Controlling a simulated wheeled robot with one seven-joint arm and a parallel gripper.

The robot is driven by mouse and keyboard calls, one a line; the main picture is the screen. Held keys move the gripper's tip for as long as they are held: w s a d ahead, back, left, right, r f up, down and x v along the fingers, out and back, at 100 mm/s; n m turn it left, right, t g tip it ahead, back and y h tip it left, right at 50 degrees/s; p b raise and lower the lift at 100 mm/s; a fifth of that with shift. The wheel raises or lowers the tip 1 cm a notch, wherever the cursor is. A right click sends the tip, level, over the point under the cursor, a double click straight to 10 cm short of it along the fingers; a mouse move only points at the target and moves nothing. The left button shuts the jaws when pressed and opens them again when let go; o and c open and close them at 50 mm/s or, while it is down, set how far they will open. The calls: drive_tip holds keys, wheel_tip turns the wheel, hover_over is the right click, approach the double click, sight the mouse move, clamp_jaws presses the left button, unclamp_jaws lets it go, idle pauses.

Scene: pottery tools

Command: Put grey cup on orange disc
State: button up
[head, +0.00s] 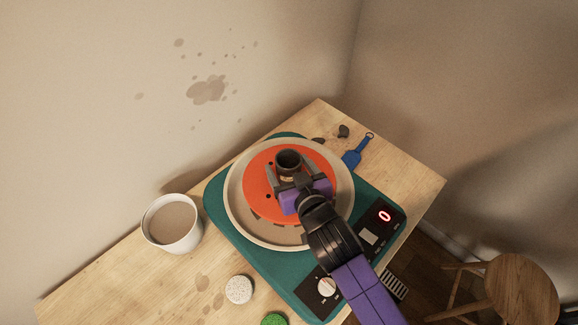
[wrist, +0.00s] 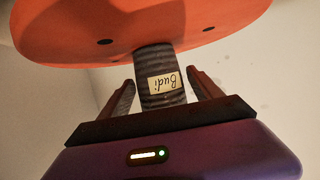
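My gripper (head: 289,170) is low over the disc, with one finger on each side of the cup. In the wrist view the fingers of my gripper (wrist: 162,82) look open, with narrow gaps beside the cup. Part of the disc is hidden behind my gripper.
The disc lies in a pale round basin (head: 236,215) on a teal pottery wheel (head: 218,205) with a red display. A white mug (head: 172,223) stands left. A white sponge (head: 239,289) and a green one (head: 274,320) lie in front. A blue tool (head: 352,158) lies behind; a stool (head: 520,290) stands right.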

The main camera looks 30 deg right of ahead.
drive_tip(key=shift+r, duration=0.1)
drive_tip(key=shift+s+r, duration=0.1)
drive_tip(key=shift+s, duration=0.05)
drive_tip(key=b+v, duration=0.1)
drive_tip(key=v, duration=1)
drive_tip(key=shift+s+a+r, duration=0.1)
drive_tip(key=shift+s, duration=0.25)
drive_tip(key=s+d+r+n+t+y, duration=0.1)
drive_tip(key=s, duration=2.2)
drive_tip(key=shift+s+d+y, duration=0.25)
drive_tip(key=shift+y, duration=0.15)
drive_tip(key=shift+b, duration=0.35)
